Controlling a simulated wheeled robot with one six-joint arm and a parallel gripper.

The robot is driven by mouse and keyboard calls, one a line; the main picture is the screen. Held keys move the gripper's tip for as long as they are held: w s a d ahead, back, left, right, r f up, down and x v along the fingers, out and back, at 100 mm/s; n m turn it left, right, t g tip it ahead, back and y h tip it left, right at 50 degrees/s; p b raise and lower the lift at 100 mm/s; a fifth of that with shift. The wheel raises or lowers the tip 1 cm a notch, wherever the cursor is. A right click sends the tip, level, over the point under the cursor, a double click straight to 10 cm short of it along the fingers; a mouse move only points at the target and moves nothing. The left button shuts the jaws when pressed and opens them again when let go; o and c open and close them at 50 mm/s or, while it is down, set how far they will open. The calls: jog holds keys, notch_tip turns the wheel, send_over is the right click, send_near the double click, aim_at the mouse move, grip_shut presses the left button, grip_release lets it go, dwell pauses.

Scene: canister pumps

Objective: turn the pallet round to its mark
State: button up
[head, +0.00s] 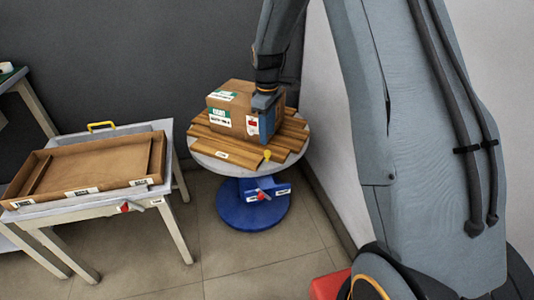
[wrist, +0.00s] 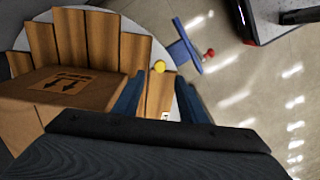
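The wooden pallet (head: 228,146) lies on a round grey turntable (head: 212,160) with a blue base (head: 240,212). A cardboard box (head: 224,108) with green and white labels sits on the pallet. My gripper (head: 266,125) is down at the box's near right corner, above the slats.
A blue bracket with a red knob (head: 262,195) juts from the turntable's stand. A table (head: 158,185) with a shallow brown tray (head: 150,182) stands to the left. Walls close in behind and at the right. A red object (head: 330,285) lies at the bottom. The front floor is clear.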

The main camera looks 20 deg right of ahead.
aim_at(267, 152)
notch_tip(267, 152, down, 8)
jog(key=shift+r+b, duration=0.25)
jog(key=shift+b, duration=0.05)
jog(key=shift+c, duration=0.4)
grip_shut()
